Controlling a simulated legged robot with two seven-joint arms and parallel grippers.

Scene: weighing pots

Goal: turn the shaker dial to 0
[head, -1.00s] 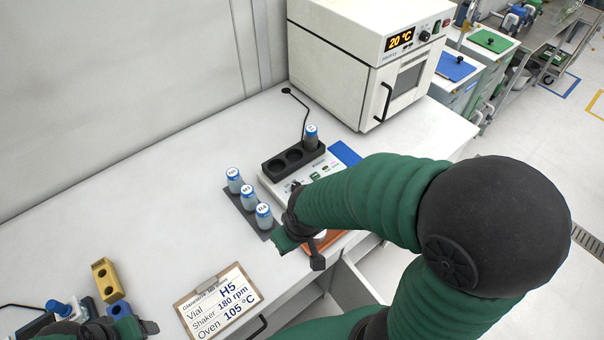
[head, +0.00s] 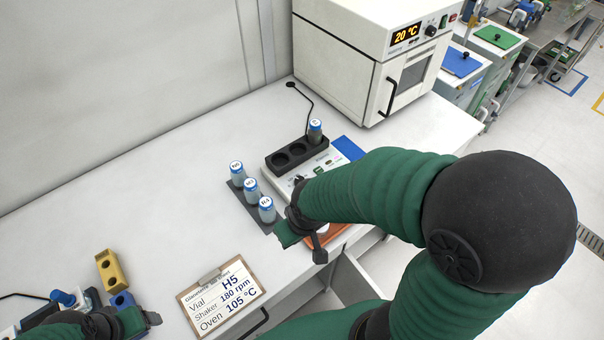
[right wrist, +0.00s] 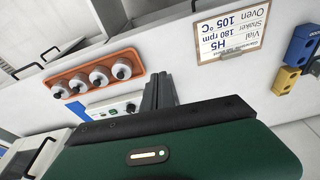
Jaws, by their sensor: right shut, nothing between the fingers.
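The shaker (head: 283,188) is a white box with a black vial block (head: 296,154) on top, holding one blue-capped vial (head: 315,131). A small green display (head: 318,170) shows on its panel. My right forearm covers part of the front, and I cannot read the dial's setting. My right gripper (head: 319,252) points down in front of the shaker, shut and empty. In the right wrist view its fingers (right wrist: 158,92) are together beside the shaker panel (right wrist: 115,108). My left gripper (head: 150,319) is at the lower left, away from the shaker; its jaw opening is unclear.
Several blue-capped vials stand in a dark rack (head: 236,191) left of the shaker. A clipboard (head: 222,295) reads H5, 180 rpm, 105 °C. An oven (head: 345,60) showing 20 °C stands behind.

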